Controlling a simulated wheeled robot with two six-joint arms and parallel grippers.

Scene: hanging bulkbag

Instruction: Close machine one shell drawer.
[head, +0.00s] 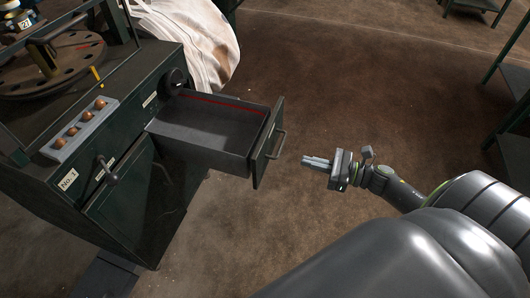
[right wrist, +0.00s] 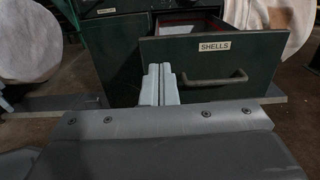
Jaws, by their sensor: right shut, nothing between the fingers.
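The shell drawer (head: 205,131) is pulled out from the dark green machine marked No 1 (head: 70,200). It looks empty in the head view. Its front carries a bar handle (head: 276,146). In the right wrist view the drawer front (right wrist: 262,62) bears a SHELLS label and the handle (right wrist: 212,79) sits below it. My right gripper (head: 306,160) is shut and empty, a little to the right of the drawer front and apart from it in the head view. In the right wrist view its fingertips (right wrist: 159,70) point at the left part of the front. My left gripper is not in view.
A white bulk bag (head: 190,40) hangs behind the machine. A round plate (head: 50,65) and a block with several copper-coloured pieces (head: 80,130) sit on the machine top. Dark metal frames (head: 510,70) stand at the right. The floor right of the drawer is clear.

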